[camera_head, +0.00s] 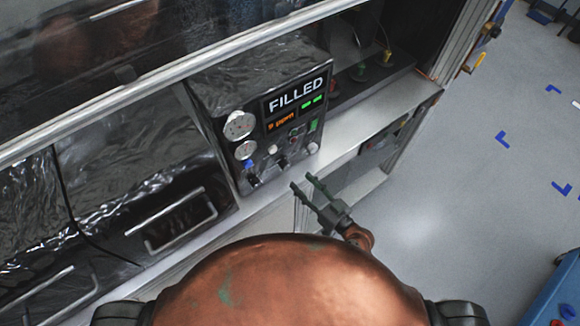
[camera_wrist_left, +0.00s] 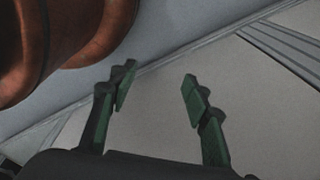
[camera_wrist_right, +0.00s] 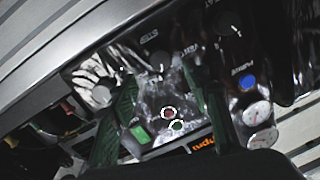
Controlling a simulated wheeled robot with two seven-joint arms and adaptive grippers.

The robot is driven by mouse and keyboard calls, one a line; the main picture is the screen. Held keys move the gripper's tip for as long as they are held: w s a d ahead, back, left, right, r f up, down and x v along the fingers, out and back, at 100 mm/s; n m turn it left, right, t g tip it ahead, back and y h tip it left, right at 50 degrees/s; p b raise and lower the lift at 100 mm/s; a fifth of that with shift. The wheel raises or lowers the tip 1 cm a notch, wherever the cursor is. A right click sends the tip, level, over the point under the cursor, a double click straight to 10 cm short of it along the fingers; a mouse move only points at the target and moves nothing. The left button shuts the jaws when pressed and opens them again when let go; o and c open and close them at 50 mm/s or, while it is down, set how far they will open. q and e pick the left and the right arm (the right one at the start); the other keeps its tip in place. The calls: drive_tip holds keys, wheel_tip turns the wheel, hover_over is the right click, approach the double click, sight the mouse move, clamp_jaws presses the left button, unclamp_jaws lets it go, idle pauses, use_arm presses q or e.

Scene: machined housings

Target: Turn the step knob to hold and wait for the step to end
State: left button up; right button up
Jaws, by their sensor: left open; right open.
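My left gripper (camera_wrist_left: 158,82) is open and empty.
A blue PURGE knob (camera_wrist_right: 247,82), a pale knob (camera_head: 312,148) and two round gauges (camera_head: 240,124) crowd the panel. A metal handle (camera_head: 180,220) juts out at left. A slanted rail (camera_head: 170,75) crosses above. The floor at right (camera_head: 440,200) is open.

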sight(288, 167)
drive_tip(key=p+x, duration=0.2)
drive_tip(key=x, duration=0.4)
drive_tip(key=shift+w+a+r, duration=0.1)
drive_tip(key=shift+r, duration=0.05)
drive_tip(key=shift+w+a, duration=0.2)
drive_tip(key=shift+w, duration=0.1)
drive_tip(key=shift+w+a, duration=0.2)
drive_tip(key=c, duration=1.2)
use_arm(q)
drive_tip(key=shift+s+a+r, duration=0.1)
drive_tip(key=shift+s+r, duration=0.3)
drive_tip(key=shift+r, duration=0.2)
drive_tip(key=shift+s+a+r, duration=0.1)
drive_tip(key=shift+s+r, duration=0.3)
drive_tip(key=shift+r, duration=0.15)
use_arm(e)
drive_tip(key=shift+o, duration=0.2)
